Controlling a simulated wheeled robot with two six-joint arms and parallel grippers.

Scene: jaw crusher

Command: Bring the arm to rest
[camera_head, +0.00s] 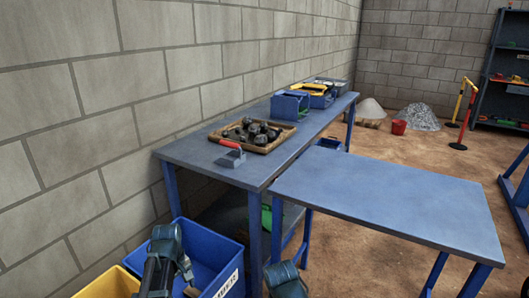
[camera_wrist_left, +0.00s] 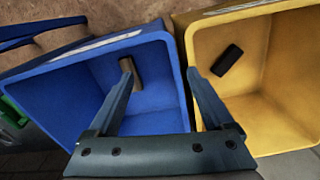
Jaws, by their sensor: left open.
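My left arm (camera_head: 163,250) reaches down over the bins at the lower left of the head view. In the left wrist view my left gripper (camera_wrist_left: 160,70) is open, with nothing between its fingers. One finger lies over the blue bin and the other over the yellow bin's near edge. A dark part of my right arm (camera_head: 287,281) shows at the bottom edge of the head view; its gripper is out of sight.
The blue bin (camera_wrist_left: 50,88) holds a tan block (camera_wrist_left: 138,76); the yellow bin (camera_wrist_left: 285,110) holds a black block (camera_wrist_left: 227,60). A tray (camera_head: 284,137) of dark rocks and a red-handled tool (camera_head: 231,155) lie on the bench. The right table (camera_head: 390,200) is bare.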

